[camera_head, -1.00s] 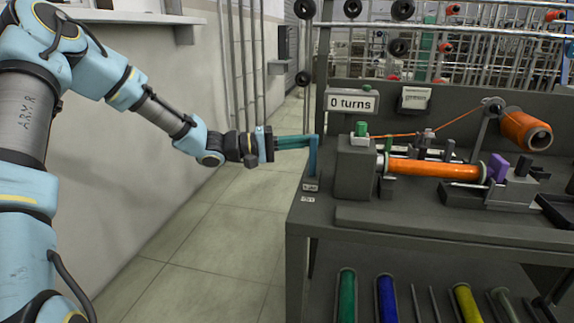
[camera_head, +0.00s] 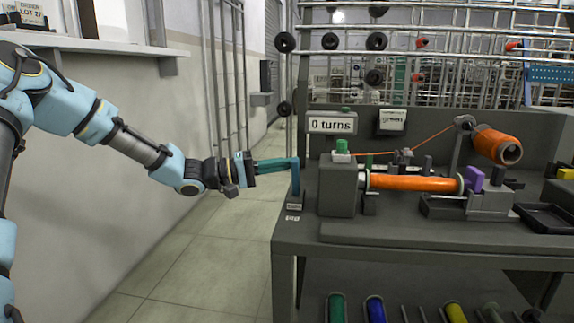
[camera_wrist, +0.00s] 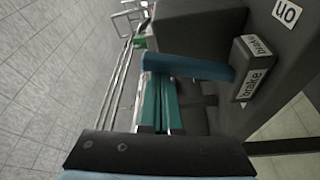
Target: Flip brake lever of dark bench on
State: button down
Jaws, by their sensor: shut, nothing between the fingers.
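The dark bench (camera_head: 420,236) fills the right of the head view. Its blue brake lever (camera_head: 296,181) stands roughly upright at the left end. In the wrist view the lever (camera_wrist: 190,66) rises from a dark block labelled "brake" (camera_wrist: 252,72), with an "on" label (camera_wrist: 287,11) beside the block. My gripper (camera_head: 290,163) is shut and empty, its teal fingers level with the lever's upper part. In the wrist view the fingers (camera_wrist: 158,108) reach up to the lever, which hides their tips. I cannot tell whether they touch it.
The winder housing (camera_head: 338,190) with an orange bobbin (camera_head: 412,183) stands just right of the lever. A "0 turns" sign (camera_head: 331,124) is behind it. A wall shelf (camera_head: 100,46) is at left. The floor (camera_head: 190,265) left of the bench is clear.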

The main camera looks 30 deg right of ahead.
jog(key=shift+s+f, duration=0.1)
jog(key=shift+s, duration=0.05)
jog(key=w+d+r, duration=0.2)
jog(key=w+d, duration=0.1)
jog(key=v, duration=1)
jog(key=shift+a+f, duration=0.2)
jog(key=shift+f, duration=0.15)
